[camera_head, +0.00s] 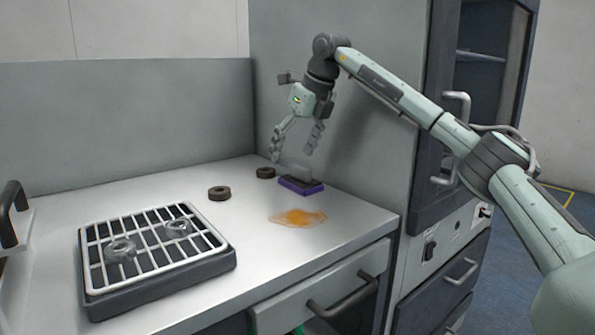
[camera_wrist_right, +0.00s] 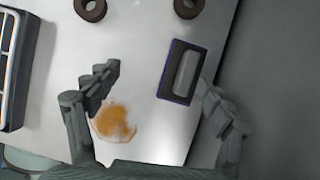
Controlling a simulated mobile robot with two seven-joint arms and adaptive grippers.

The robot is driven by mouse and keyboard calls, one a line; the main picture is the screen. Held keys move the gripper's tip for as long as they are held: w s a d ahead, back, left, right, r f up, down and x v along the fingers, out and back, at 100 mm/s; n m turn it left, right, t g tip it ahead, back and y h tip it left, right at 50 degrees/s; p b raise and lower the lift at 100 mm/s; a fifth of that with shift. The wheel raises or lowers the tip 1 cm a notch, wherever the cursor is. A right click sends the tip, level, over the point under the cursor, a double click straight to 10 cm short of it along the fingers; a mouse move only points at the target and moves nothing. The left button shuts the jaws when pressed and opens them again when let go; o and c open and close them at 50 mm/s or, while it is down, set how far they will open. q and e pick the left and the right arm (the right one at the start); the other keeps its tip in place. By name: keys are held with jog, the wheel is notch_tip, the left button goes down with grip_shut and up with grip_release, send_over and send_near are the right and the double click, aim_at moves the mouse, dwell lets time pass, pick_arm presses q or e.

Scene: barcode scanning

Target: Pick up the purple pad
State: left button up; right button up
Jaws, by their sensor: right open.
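The purple pad (camera_head: 301,187) lies on the counter near the back wall panel, with a dark top, a purple edge and a grey raised handle. It also shows in the right wrist view (camera_wrist_right: 182,72), near the right finger. My right gripper (camera_head: 296,155) is open and empty, pointing down above the pad. In the right wrist view its fingers (camera_wrist_right: 160,88) are spread wide, with the pad ahead of them and toward the right one. My left gripper is not in view.
An orange-brown spill (camera_head: 298,217) lies on the counter in front of the pad. Two dark rings, one nearer (camera_head: 219,193) and one farther (camera_head: 265,172), lie to the left. A black tray with a white rack (camera_head: 155,262) stands at the front left. A tall cabinet (camera_head: 440,120) stands right.

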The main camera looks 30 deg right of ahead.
aim_at(302, 167)
jog(key=shift+m+h, duration=0.4)
jog(key=shift+m, duration=0.1)
jog(key=d, duration=0.4)
jog(key=shift+s, duration=0.2)
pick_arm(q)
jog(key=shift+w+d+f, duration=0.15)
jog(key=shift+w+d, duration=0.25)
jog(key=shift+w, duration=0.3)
pick_arm(e)
jog(key=x, duration=0.7)
jog(key=shift+w+f, duration=0.1)
jog(key=shift+f, duration=0.1)
jog(key=c, duration=1.3)
notch_tip(302, 167, up, 5)
jog(key=shift+a+f, duration=0.1)
jog(key=shift+f, duration=0.05)
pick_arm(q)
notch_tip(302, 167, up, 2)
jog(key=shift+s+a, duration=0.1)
pick_arm(e)
jog(key=a+r, duration=0.2)
jog(key=a, duration=0.1)
jog(key=s+a+r, duration=0.1)
jog(key=a+r, duration=0.1)
jog(key=a, duration=0.2)
jog(key=s+a+r, duration=0.1)
jog(key=a+r, duration=0.1)
jog(key=a, duration=0.2)
jog(key=shift+s+a+r, duration=0.15)
jog(key=shift+a+r, duration=0.05)
